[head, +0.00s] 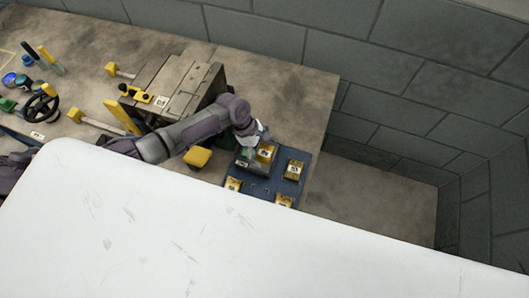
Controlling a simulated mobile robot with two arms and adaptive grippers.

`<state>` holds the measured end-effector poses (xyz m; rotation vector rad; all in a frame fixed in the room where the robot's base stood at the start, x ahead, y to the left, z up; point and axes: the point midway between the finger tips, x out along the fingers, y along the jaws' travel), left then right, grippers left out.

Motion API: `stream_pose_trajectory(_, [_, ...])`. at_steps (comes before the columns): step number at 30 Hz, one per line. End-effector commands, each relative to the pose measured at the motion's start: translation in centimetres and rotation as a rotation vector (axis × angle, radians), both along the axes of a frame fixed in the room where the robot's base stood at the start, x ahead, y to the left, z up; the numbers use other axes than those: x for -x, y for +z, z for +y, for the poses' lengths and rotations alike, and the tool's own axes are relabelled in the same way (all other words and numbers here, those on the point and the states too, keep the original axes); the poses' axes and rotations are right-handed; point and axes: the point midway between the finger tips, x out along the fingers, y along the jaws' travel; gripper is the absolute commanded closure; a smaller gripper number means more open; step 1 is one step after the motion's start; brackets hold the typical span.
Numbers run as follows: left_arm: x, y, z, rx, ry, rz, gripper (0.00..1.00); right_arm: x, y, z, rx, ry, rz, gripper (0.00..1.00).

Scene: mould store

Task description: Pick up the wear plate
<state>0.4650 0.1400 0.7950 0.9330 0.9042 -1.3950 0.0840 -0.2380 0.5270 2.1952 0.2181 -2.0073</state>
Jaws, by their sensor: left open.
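My left arm reaches in from the left and bends down over the blue tray (258,188). My left gripper (251,146) is open above the tray's back left part. Several small yellow-brown labelled blocks or plates lie on the tray. One labelled piece (266,153) is just right of the gripper, another (293,170) at the right, one (233,184) at the front left, and one (284,201) at the front. Which of them is the wear plate I cannot tell. The fingertips are small and partly hidden, so contact with a piece cannot be made out. My right gripper is out of view.
A grey block-like mould (178,84) stands on the worktable (290,93) behind my arm. A yellow block (197,157) lies left of the tray. Yellow-handled tools and a handwheel (41,107) are at the left. A white surface fills the foreground. Bare tabletop lies behind the tray.

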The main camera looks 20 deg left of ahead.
Motion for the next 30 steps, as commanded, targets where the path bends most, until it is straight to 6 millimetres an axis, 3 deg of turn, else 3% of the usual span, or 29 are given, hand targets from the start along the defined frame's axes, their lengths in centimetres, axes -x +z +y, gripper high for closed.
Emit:
stream_pose_trajectory(2, [0.0,0.0,0.0,0.000,0.000,0.000,0.10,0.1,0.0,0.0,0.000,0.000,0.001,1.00])
stream_pose_trajectory(17, [0.0,0.1,0.0,0.002,0.000,-0.001,0.93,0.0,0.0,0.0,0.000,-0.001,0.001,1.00])
stream_pose_trajectory(25, [-0.1,0.3,0.0,0.002,0.000,-0.001,0.94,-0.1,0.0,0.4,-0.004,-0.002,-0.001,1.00])
stream_pose_trajectory(30, [-0.1,1.6,-0.1,0.003,-0.001,-0.003,0.94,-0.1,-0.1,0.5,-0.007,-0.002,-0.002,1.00])
